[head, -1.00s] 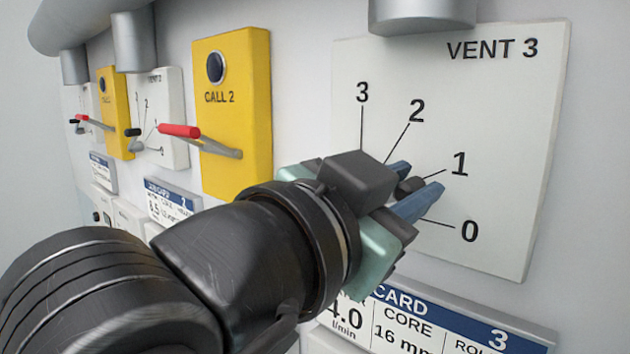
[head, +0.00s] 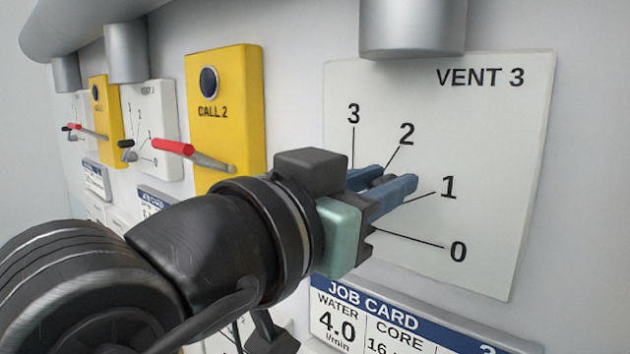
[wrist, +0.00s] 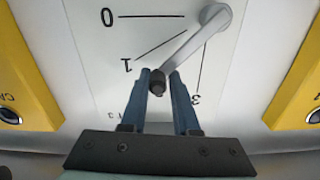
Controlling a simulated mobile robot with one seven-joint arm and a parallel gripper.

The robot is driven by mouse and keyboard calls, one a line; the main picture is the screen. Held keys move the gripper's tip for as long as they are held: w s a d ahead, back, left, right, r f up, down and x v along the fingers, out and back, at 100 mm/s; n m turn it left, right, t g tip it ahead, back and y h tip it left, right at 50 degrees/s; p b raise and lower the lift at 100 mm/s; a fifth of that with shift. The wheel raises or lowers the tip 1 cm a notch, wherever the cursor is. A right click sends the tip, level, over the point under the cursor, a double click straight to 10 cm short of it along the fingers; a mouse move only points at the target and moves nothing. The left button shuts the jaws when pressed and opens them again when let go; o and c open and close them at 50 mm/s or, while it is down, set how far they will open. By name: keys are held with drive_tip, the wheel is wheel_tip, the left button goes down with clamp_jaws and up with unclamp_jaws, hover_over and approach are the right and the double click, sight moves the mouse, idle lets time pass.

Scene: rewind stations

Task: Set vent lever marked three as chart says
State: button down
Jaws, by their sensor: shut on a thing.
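The white VENT 3 panel (head: 480,130) fills the right of the head view, with printed marks 0, 1, 2 and 3. Its grey lever (wrist: 195,45) shows in the wrist view, running from its pivot to a black knob (wrist: 157,82). My gripper (head: 386,182) is shut on the knob, one blue finger on each side; the wrist view also shows the gripper (wrist: 157,76). The lever points between the 1 and 3 lines; the 2 mark is hidden there. In the head view the knob appears between the 1 and 2 lines. No chart is visible.
A job card (head: 400,325) below the panel reads water 4.0 l/min; its rest is cut off. The yellow CALL 2 box (head: 222,90) with a red-handled lever (head: 175,148) stands left. A grey cylinder (head: 412,25) hangs above the panel.

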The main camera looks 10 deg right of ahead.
drive_tip(key=shift+w+a+r+n+p, duration=0.2)
drive_tip(key=shift+w+n+p, duration=0.1)
drive_tip(key=shift+n, duration=0.3)
drive_tip(key=shift+w+a+r+n+p, duration=0.2)
drive_tip(key=shift+w+n, duration=0.05)
drive_tip(key=shift+n, duration=0.35)
drive_tip(key=c, duration=0.8)
unclamp_jaws()
drive_tip(key=shift+o, duration=0.2)
drive_tip(key=b+v, duration=0.6)
drive_tip(key=v, duration=0.7)
